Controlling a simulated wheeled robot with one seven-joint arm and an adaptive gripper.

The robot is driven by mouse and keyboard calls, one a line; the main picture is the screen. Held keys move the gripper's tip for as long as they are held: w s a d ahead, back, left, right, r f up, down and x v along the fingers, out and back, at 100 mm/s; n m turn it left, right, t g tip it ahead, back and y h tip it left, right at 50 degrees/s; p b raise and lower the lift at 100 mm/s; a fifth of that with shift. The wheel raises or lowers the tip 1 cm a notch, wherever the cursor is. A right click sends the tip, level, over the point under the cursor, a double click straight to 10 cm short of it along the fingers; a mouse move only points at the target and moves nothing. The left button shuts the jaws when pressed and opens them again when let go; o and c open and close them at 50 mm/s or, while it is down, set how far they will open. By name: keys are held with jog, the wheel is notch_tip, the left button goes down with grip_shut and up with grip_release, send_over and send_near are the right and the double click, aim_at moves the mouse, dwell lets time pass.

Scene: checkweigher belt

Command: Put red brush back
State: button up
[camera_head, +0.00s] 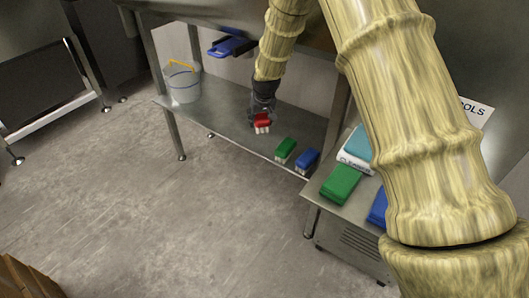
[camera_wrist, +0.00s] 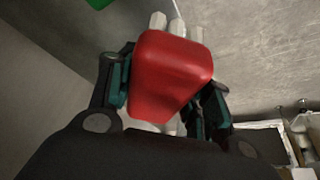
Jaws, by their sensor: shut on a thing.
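The red brush (camera_head: 262,118) has a red back and pale bristle tufts. In the wrist view the red brush (camera_wrist: 170,75) fills the middle, its white tufts showing past the far edge and a little below. My gripper (camera_head: 262,100) is shut on it, one finger on each side; the fingers of my gripper (camera_wrist: 165,95) also show in the wrist view. In the head view the brush is at the low steel shelf (camera_head: 225,97), left of a green brush (camera_head: 285,148) and a blue brush (camera_head: 307,158). I cannot tell whether its bristles touch the shelf.
A bucket with a yellow handle (camera_head: 183,82) stands at the shelf's left end. A blue item (camera_head: 232,46) sits above the shelf. A side cabinet at right holds a green block (camera_head: 341,184), a blue block (camera_head: 378,208) and teal cloths (camera_head: 358,143). The shelf between bucket and gripper is clear.

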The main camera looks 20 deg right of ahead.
jog(key=b, duration=0.6)
send_over(264, 140)
jog(key=s, duration=0.2)
notch_tip(264, 140, down, 5)
jog(key=shift+w+a+f+b, duration=0.1)
jog(key=shift+f+b, duration=0.05)
jog(key=shift+f, duration=2.4)
jog(key=shift+w+f+b, duration=0.1)
jog(key=shift+f+b, duration=0.05)
jog(key=shift+f, duration=2.4)
jog(key=shift+f, duration=0.1)
jog(key=o, duration=1)
jog(key=p+v, duration=0.1)
jog(key=v, duration=1.1)
jog(key=shift+a, duration=0.2)
jog(key=shift+s, duration=0.1)
